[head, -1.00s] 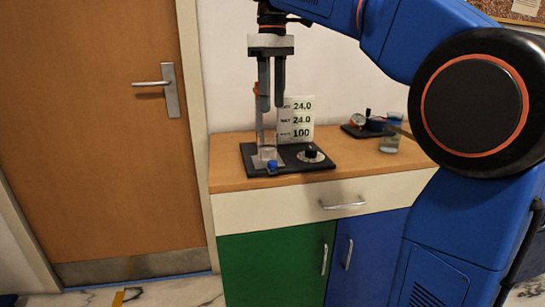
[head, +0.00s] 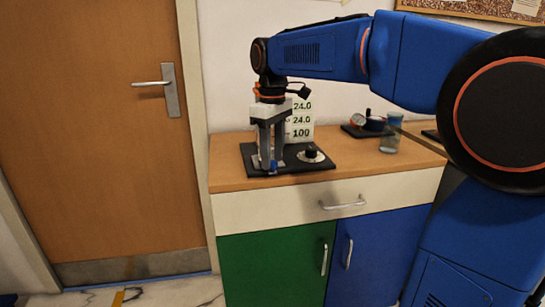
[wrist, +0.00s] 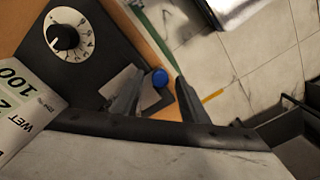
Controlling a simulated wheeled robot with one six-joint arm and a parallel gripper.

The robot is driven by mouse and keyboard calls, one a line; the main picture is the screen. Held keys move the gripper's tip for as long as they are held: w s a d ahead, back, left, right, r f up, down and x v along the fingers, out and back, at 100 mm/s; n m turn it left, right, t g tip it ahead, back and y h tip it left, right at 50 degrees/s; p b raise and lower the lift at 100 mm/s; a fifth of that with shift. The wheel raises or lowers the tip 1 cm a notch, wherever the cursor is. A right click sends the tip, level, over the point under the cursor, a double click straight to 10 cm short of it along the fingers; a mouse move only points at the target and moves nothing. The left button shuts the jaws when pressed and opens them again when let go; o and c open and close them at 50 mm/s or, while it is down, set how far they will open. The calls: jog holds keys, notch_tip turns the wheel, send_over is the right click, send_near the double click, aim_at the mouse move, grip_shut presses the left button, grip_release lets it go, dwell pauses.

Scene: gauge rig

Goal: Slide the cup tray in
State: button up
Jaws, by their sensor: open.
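The cup tray appears to be a small grey plate (wrist: 118,80) with a blue knob (wrist: 160,77) at its front, on a black base (head: 318,166). The blue knob also shows in the head view (head: 273,168), low between my fingers. My gripper (head: 271,163) points down over the front left of the base. In the wrist view my gripper (wrist: 157,84) is open, with one finger on each side of the knob. I cannot tell whether either finger touches it. The fingers hide part of the plate.
A dial (head: 310,155) sits on the base to the right. A number card (head: 301,122) stands behind, partly hidden by my wrist. A glass (head: 390,142) and a small gauge device (head: 366,126) are farther right on the wooden counter (head: 350,155).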

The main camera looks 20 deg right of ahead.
jog(key=shift+f, duration=0.35)
jog(key=shift+c, duration=0.6)
grip_shut()
jog(key=shift+w+d+r, duration=0.1)
jog(key=shift+w+d, duration=0.1)
jog(key=shift+w, duration=2)
jog(key=shift+w+d, duration=0.2)
jog(key=shift+w, duration=2)
jog(key=shift+o, duration=0.6)
grip_release()
jog(key=shift+w, duration=0.1)
notch_tip(320, 180, up, 17)
jog(key=shift+r, duration=0.15)
